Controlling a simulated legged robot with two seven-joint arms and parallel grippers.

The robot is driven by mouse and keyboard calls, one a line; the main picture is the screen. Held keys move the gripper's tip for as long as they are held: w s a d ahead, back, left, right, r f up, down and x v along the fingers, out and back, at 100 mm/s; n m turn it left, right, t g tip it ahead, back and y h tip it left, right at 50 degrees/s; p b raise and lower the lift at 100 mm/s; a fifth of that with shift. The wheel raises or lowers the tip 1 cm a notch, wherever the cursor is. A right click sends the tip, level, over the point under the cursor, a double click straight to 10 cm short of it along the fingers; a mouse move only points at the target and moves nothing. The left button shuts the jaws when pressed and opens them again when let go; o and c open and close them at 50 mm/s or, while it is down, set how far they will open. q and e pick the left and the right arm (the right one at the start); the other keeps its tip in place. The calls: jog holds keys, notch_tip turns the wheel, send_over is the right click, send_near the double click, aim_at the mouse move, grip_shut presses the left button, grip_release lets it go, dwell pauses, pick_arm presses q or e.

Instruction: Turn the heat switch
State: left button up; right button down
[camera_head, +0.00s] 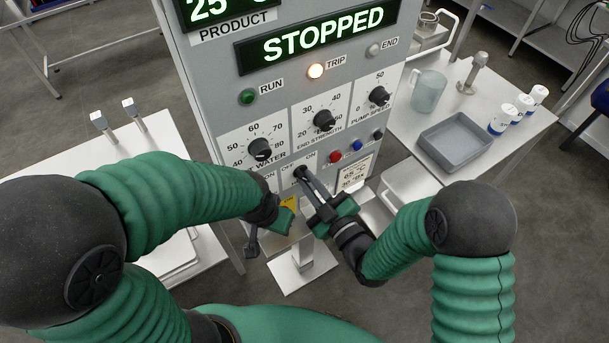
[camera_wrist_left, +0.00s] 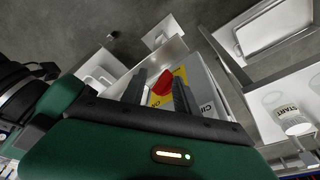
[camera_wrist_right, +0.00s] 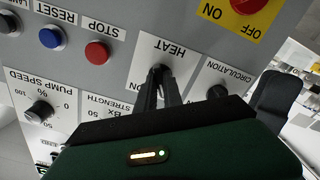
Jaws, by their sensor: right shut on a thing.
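The heat switch (camera_wrist_right: 160,72) is a small black rotary knob on a white plate marked HEAT, OFF and ON. In the head view it sits low on the grey panel (camera_head: 302,171). My right gripper (camera_wrist_right: 160,92) is shut with its fingertips on this switch; they hide most of it and its pointer. In the head view the right gripper (camera_head: 312,185) reaches up to the panel from the right. My left gripper (camera_wrist_left: 160,92) has its fingers apart, with a red knob (camera_wrist_left: 162,83) on a yellow plate showing between them. I cannot tell whether they touch it.
The panel display (camera_head: 320,38) reads STOPPED and the TRIP lamp (camera_head: 316,71) glows orange. The circulation switch (camera_wrist_right: 217,93) is close beside the heat switch. Red stop (camera_wrist_right: 97,51) and blue reset (camera_wrist_right: 52,37) buttons sit on its other side. A grey tray (camera_head: 457,167) stands on the right-hand table.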

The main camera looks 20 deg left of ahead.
pick_arm(q)
jog(key=shift+f, duration=0.4)
pick_arm(e)
jog(key=shift+n, duration=0.5)
jog(key=shift+w+d, duration=0.1)
jog(key=shift+n+b, duration=0.6)
jog(key=c, duration=1.4)
grip_release()
pick_arm(q)
jog(key=shift+f, duration=0.55)
